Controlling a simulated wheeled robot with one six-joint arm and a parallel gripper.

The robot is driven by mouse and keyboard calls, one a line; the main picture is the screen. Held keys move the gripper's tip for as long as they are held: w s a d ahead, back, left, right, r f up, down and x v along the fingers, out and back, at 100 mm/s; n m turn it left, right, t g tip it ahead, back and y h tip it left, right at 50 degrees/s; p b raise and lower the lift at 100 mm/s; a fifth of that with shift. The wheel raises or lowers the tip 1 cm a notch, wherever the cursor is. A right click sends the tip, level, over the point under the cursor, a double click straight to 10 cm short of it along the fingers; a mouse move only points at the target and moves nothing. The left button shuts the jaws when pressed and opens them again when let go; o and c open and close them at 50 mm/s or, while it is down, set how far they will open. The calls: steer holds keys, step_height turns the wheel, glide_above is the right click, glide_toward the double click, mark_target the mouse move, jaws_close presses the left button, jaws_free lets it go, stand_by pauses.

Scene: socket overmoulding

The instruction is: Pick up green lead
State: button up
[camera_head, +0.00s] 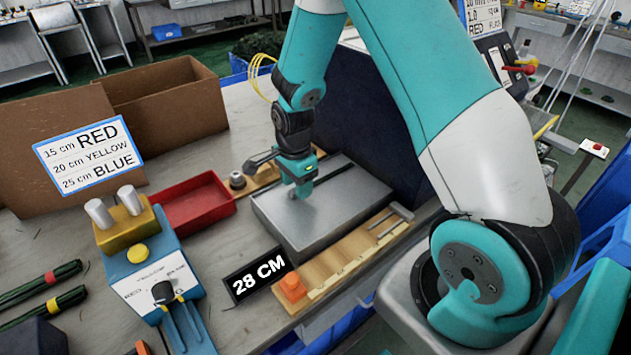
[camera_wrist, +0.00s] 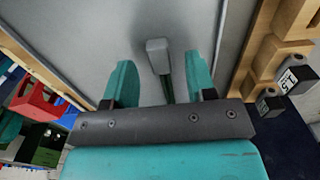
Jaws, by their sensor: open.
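The green lead (camera_wrist: 167,88) shows in the wrist view as a short stretch of green cable with a grey block-shaped end (camera_wrist: 157,55). It lies over the grey metal plate (camera_head: 335,208). My gripper (camera_wrist: 160,75) is open, with one teal finger on each side of the lead and gaps between. In the head view my gripper (camera_head: 301,192) points down at the left part of the plate. There my gripper hides most or all of the lead. I cannot tell whether the fingers touch the plate.
A wooden gauge board (camera_head: 340,262) with an orange block lies in front of the plate, beside a "28 CM" sign (camera_head: 257,276). A red tray (camera_head: 194,203) and a blue and yellow device (camera_head: 150,275) stand left. Banded dark green cables (camera_head: 42,285) lie far left. A dark panel stands behind.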

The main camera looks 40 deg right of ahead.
steer(key=shift+f, duration=0.6)
jaws_close()
